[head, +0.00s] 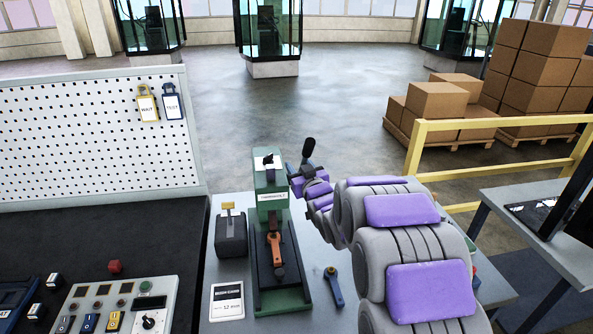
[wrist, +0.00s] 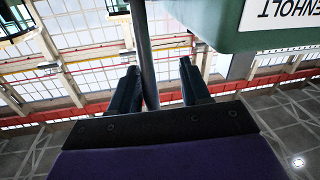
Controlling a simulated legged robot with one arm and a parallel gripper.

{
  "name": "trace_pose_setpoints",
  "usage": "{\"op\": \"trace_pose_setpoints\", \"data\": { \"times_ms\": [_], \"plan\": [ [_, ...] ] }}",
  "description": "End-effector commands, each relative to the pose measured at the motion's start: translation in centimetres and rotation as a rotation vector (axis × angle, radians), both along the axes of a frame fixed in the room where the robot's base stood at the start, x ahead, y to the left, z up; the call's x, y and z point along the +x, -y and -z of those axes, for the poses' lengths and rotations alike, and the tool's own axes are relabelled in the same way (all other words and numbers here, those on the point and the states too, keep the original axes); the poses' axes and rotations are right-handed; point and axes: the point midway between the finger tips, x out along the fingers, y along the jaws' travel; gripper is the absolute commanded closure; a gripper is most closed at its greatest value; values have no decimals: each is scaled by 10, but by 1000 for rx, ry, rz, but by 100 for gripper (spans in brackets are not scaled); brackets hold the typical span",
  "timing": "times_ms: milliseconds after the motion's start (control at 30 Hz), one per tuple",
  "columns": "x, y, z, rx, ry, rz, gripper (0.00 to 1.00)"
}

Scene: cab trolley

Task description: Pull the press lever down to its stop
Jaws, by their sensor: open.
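The green press (head: 270,205) stands upright on the grey bench, with an orange-and-dark part (head: 276,254) at its base. Its lever (head: 308,149) has a black knob and points upward, leaning right, beside the press head. My gripper (head: 298,178) is at the lever, just right of the press head. In the wrist view my gripper (wrist: 160,85) is open, and the lever's grey rod (wrist: 144,45) runs between the two fingers, nearer the left one. Whether it touches that finger I cannot tell. The press body (wrist: 235,28) fills the upper right there.
A dark block with a yellow top (head: 230,235), a white card (head: 227,300) and a blue wrench (head: 334,286) lie around the press. A control panel (head: 118,305) and pegboard (head: 95,135) are left. A yellow railing (head: 490,125) stands behind, right.

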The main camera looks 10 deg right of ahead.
Motion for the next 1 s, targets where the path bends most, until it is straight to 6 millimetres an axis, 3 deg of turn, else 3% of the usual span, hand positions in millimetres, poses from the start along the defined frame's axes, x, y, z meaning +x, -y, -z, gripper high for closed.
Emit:
{"op": "trace_pose_setpoints", "data": {
  "times_ms": [300, 800, 1000],
  "plan": [
    [0, -3, 0, -2, 0, 2, 54],
    [0, -4, 1, -4, -1, -1, 100],
    [0, -3, 1, -2, -2, 2, 100]
  ]
}}
